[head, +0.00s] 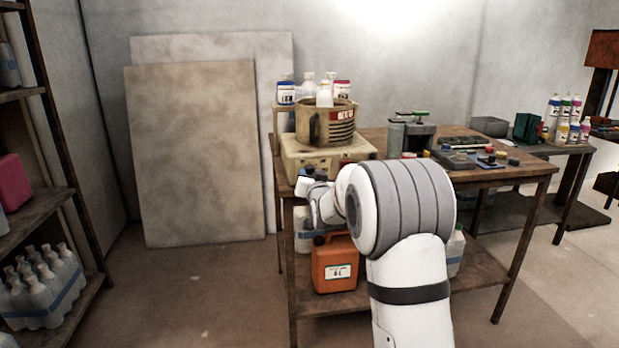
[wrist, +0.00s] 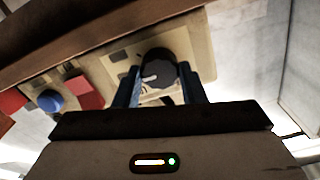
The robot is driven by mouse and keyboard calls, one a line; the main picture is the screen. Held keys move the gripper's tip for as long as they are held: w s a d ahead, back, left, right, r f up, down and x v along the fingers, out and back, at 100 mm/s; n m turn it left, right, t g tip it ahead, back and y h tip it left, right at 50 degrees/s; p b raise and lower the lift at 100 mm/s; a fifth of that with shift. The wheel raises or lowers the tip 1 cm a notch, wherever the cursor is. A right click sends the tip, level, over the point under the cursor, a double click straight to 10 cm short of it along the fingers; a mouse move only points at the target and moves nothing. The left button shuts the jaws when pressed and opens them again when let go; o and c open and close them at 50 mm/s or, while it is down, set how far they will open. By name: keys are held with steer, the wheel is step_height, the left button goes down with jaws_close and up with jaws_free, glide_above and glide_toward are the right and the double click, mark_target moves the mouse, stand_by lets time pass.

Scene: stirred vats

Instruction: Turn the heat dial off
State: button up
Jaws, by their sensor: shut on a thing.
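The heat dial (wrist: 158,70) is a round black knob with a pale pointer mark on the cream front panel (wrist: 122,56), seen in the wrist view. My gripper (wrist: 165,85) has its two blue fingers on either side of the dial and is shut on it. In the head view, the cream heater unit (head: 300,158) stands at the left end of the table with a vat (head: 318,127) on top. My arm hides much of the front of the unit there, and the dial cannot be made out.
A blue button (wrist: 50,100) and red parts (wrist: 86,92) sit beside the dial on the panel. The wooden table (head: 520,168) holds a grey machine (head: 408,135) and small tools. An orange canister (head: 335,266) stands on the lower shelf. The floor at left is clear.

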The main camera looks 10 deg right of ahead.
stand_by(0.3)
steer(key=shift+n+b, duration=0.4)
steer(key=n+b, duration=0.9)
steer(key=n, duration=0.8)
steer(key=shift+a+b, duration=0.1)
steer(key=shift+b, duration=0.25)
steer(key=shift+r, duration=0.1)
steer(key=o, duration=1)
